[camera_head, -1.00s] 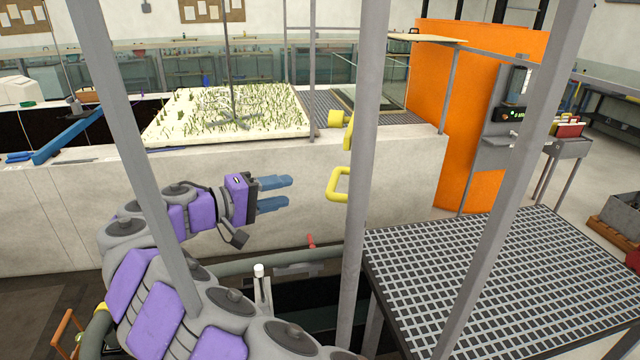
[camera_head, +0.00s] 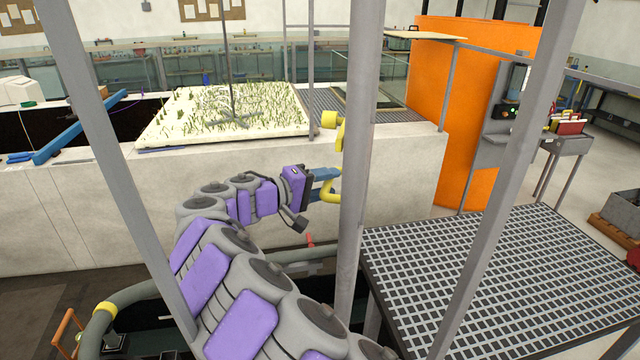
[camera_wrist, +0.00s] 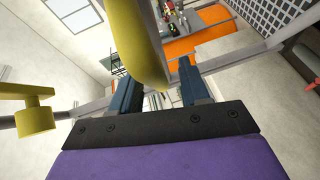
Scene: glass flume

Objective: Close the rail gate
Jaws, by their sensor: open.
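A yellow loop handle (camera_head: 330,196) shows beside a grey upright post (camera_head: 354,190), in the middle of the head view. A yellow knob-like fitting (camera_head: 329,119) and yellow plate are above it. I cannot tell which bars form the gate. My gripper (camera_head: 325,182) is open at the handle, its blue fingers reaching the loop and partly hidden by it. In the wrist view the yellow handle (camera_wrist: 139,40) is large and close, its lower end between the two blue fingers of my gripper (camera_wrist: 158,76). Whether they touch is unclear. The yellow fitting (camera_wrist: 32,121) is at left there.
A pale wall (camera_head: 90,205) runs behind my arm, with a planted bed (camera_head: 225,112) on top. A grid-topped platform (camera_head: 520,285) stands at front right. An orange panel (camera_head: 455,110) is behind it. Another grey post (camera_head: 510,170) crosses the right side.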

